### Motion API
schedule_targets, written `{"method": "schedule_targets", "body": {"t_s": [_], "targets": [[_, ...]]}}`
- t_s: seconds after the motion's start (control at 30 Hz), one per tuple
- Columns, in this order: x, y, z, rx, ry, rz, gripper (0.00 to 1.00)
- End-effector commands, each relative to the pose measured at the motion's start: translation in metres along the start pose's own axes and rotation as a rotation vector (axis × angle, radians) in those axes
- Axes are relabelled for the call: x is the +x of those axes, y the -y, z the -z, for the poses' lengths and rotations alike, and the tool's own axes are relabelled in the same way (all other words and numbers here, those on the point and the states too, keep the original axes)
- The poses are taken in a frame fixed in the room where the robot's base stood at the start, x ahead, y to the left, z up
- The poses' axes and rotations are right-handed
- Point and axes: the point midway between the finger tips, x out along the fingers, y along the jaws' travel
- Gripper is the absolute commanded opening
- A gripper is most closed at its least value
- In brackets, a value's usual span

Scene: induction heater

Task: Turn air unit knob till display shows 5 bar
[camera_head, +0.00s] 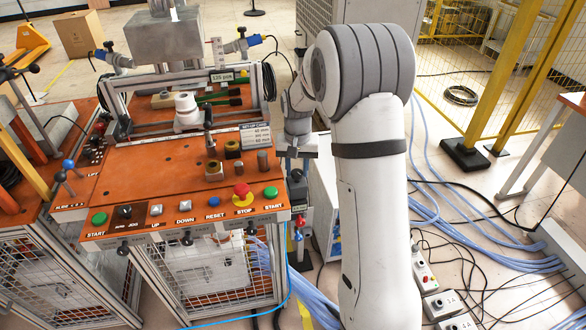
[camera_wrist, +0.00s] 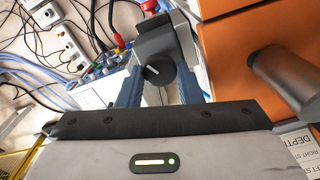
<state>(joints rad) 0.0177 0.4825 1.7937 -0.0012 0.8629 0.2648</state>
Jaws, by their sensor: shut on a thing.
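The air unit (camera_head: 299,195) hangs at the right side of the orange machine table, below my gripper (camera_head: 297,165) in the head view. In the wrist view, the air unit's black round knob (camera_wrist: 158,73) with a light pointer mark sits between the two bluish fingers of my gripper (camera_wrist: 160,88). The gripper is shut on the knob from both sides. The dark grey body of the air unit (camera_wrist: 166,38) shows beyond the knob. No pressure reading can be made out in either view.
The orange control table (camera_head: 150,180) with buttons and a red stop button (camera_head: 242,190) stands left of the arm. A grey cylindrical post (camera_wrist: 285,72) rises close beside the gripper. Blue hoses (camera_head: 470,240) and socket boxes (camera_head: 445,303) lie on the floor at right.

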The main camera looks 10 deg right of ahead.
Motion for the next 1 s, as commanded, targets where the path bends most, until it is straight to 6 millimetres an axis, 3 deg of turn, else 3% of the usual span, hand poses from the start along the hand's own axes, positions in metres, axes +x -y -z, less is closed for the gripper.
{"method": "schedule_targets", "body": {"t_s": [0.5,1.0], "targets": [[0.0027,0.0002,-0.0035,0.382,0.011,-0.004,0.09],[0.0031,0.0013,-0.0043,0.478,0.013,-0.005,0.09]]}}
